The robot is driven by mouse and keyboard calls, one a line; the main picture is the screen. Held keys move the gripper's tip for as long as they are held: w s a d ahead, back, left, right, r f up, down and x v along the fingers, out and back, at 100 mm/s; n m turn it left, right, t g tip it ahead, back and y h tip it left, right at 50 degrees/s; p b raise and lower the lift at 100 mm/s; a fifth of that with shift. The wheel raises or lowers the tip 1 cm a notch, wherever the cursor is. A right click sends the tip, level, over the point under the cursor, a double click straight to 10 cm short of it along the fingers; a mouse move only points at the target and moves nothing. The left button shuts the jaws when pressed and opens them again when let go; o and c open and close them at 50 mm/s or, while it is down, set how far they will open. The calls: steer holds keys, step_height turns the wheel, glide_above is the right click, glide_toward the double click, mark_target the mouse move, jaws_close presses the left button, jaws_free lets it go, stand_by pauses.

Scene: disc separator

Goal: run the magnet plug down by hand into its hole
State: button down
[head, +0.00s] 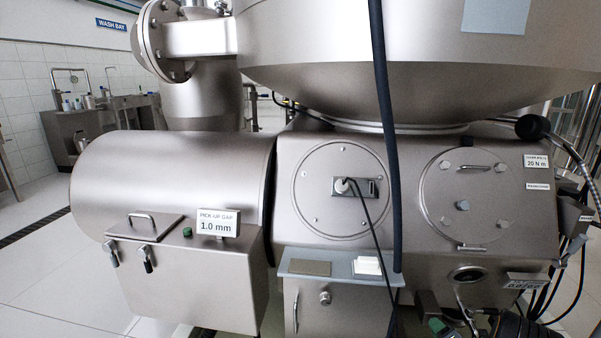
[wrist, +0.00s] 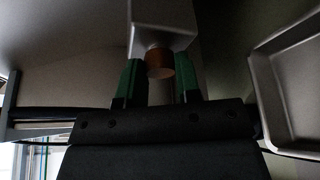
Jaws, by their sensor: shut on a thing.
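In the wrist view my gripper (wrist: 160,75) has its two green-padded fingers on either side of a short brown, copper-coloured cylinder, which I take to be the magnet plug (wrist: 160,62). The fingers are shut on it. A pale grey metal block (wrist: 165,35) is directly beyond the plug; I cannot tell whether they touch. In the head view a round, dark-centred port (head: 468,275) is low on the right of the machine housing. A green finger pad (head: 437,325) shows just below it, at the bottom edge. The plug's far end and its thread are hidden.
A shallow metal tray (wrist: 290,90) is to the right in the wrist view. A dark hose (head: 385,140) hangs in front of the machine. A small shelf (head: 340,271) juts out left of the port, and cables (head: 540,300) hang at right.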

steer(key=shift+s+f+m, duration=0.1)
steer(key=shift+f+m, duration=0.1)
steer(key=shift+m, duration=0.2)
steer(key=c, duration=0.7)
jaws_free()
steer(key=shift+r, duration=0.1)
steer(key=shift+c, duration=0.2)
steer(key=shift+r, duration=0.1)
